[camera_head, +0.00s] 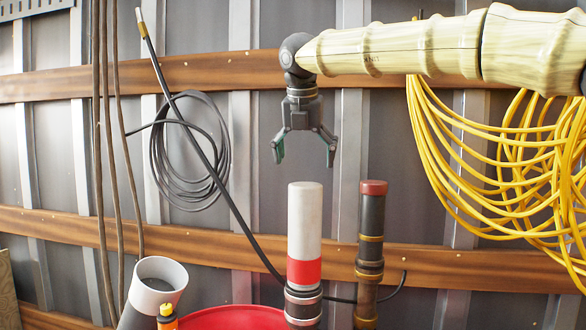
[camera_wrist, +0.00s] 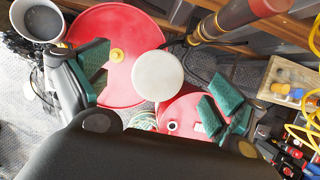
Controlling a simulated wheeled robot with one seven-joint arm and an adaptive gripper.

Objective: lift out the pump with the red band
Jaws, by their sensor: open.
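The pump with the red band (camera_head: 305,271) stands upright in the head view, with a pale cylindrical top above the band and a dark fitting below. Its round pale top (camera_wrist: 158,76) shows end-on between the fingers in the wrist view. My gripper (camera_head: 304,150) is open and empty, pointing down, a short way above this pump. Its spread green-padded fingers (camera_wrist: 158,85) show to either side of the pump top in the wrist view. The pump's lower end is out of the head view.
A dark pump with a red cap (camera_head: 373,230) stands close on the right. A red drum (camera_head: 228,318), a white-rimmed tube (camera_head: 160,274) and a leaning black hose (camera_head: 215,185) are on the left. Yellow cable (camera_head: 500,170) hangs at right.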

